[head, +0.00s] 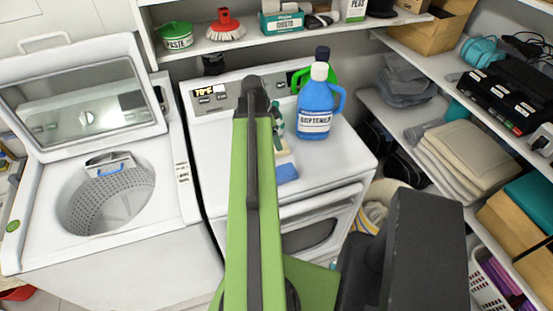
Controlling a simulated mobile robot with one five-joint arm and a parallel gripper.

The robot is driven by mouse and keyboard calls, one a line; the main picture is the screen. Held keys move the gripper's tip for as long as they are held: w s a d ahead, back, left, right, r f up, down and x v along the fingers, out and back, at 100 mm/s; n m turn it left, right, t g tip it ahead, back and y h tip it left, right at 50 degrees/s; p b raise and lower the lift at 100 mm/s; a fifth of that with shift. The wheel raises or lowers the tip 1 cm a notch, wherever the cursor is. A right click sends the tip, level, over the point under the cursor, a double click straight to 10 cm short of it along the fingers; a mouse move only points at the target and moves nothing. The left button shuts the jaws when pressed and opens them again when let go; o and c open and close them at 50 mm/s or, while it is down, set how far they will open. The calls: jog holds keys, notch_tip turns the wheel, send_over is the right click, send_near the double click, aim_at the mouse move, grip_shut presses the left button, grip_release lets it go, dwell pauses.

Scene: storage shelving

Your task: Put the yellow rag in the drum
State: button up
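The open drum (112,205) of the top-loading washer (185,205) is at the left, its lid raised. Its perforated metal inside looks empty apart from a blue-edged fitting near the rear rim. A yellow and white cloth (372,214) shows low between the dryer and the right shelves; it may be the yellow rag, partly hidden by a dark part in front. A small pale-yellow item (281,148) lies on the dryer top, partly behind my green arm. My arm stands upright across the middle of the view. I cannot make out my gripper's fingers.
On the dryer (215,150) stand a blue softener bottle (316,120), a green jug (330,76) behind it and a blue sponge-like block (286,173). Loaded shelves (405,112) line the right wall. A shelf with containers runs above the dryer.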

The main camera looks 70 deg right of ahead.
jog(key=b+x, duration=0.5)
jog(key=shift+w+a+f, duration=0.15)
jog(key=shift+a, duration=0.05)
jog(key=shift+f, duration=0.25)
jog(key=shift+c, duration=0.4)
